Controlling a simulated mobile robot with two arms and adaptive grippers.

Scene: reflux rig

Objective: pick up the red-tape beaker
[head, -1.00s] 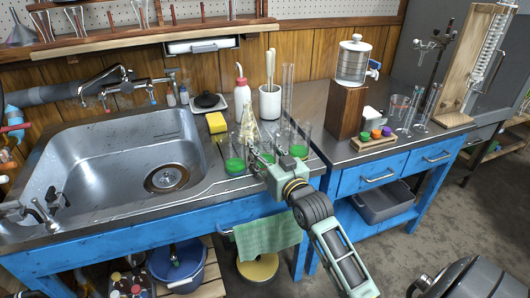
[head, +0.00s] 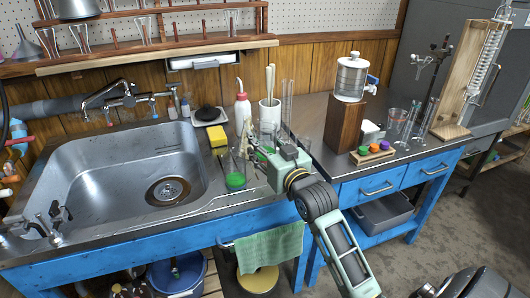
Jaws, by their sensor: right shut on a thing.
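My right gripper (head: 258,147) is over the bench just right of the sink, with its jaws shut on what seems to be a glass beaker. The gripper body and wrist hide most of that glass, and I make out no red tape. A clear beaker with green contents (head: 235,173) stands on the bench just left of the gripper, apart from the sink. Other glassware behind the gripper is mostly hidden. My left gripper is not in view.
The steel sink (head: 125,180) lies to the left. A yellow sponge (head: 217,134), a red-capped wash bottle (head: 243,108), a white crock (head: 270,113) and a tall glass cylinder (head: 287,100) stand behind. A wooden block (head: 344,125) bears a water container (head: 351,79) to the right.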

